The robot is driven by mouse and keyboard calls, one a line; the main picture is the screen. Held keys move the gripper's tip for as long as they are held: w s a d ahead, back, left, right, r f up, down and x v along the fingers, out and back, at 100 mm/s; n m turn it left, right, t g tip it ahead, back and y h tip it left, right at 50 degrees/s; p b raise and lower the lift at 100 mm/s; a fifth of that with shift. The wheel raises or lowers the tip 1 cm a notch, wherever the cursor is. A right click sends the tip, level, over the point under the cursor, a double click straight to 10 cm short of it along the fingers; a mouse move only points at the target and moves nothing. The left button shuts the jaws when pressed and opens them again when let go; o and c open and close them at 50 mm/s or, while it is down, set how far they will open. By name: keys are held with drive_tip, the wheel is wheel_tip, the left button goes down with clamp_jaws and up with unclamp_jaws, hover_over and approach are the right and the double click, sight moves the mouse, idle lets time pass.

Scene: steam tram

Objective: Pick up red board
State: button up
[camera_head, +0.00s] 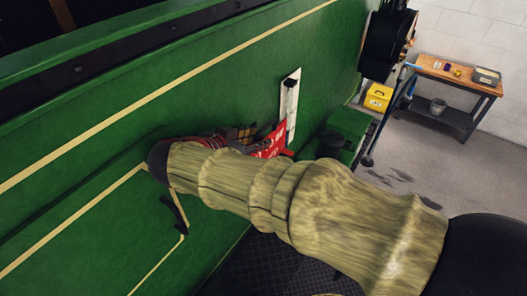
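The red board (274,141) shows as a small red piece with white marks, close to the green side of the tram. It lies just beyond my sleeved arm, which hides its lower left part. My gripper (246,133) is at the far side of the arm, close to the left edge of the board. Its fingers are small and mostly hidden behind the sleeve. I cannot tell whether they touch the board or are open or shut.
The green tram wall (120,120) with cream lines fills the left. A white strip with a black latch (290,84) is above the board. A green box (347,128), a yellow box (378,97) and a wooden workbench (455,75) stand to the right, with open grey floor.

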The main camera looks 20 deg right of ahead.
sight(265, 138)
drive_tip(key=x, duration=0.1)
drive_tip(key=p+x, duration=0.1)
drive_tip(key=x, duration=0.1)
drive_tip(key=shift+s+d, duration=0.1)
drive_tip(key=shift+d, duration=0.4)
drive_tip(key=shift+w+d+f, duration=0.1)
drive_tip(key=shift+w+f, duration=0.1)
drive_tip(key=shift+c, duration=0.7)
clamp_jaws()
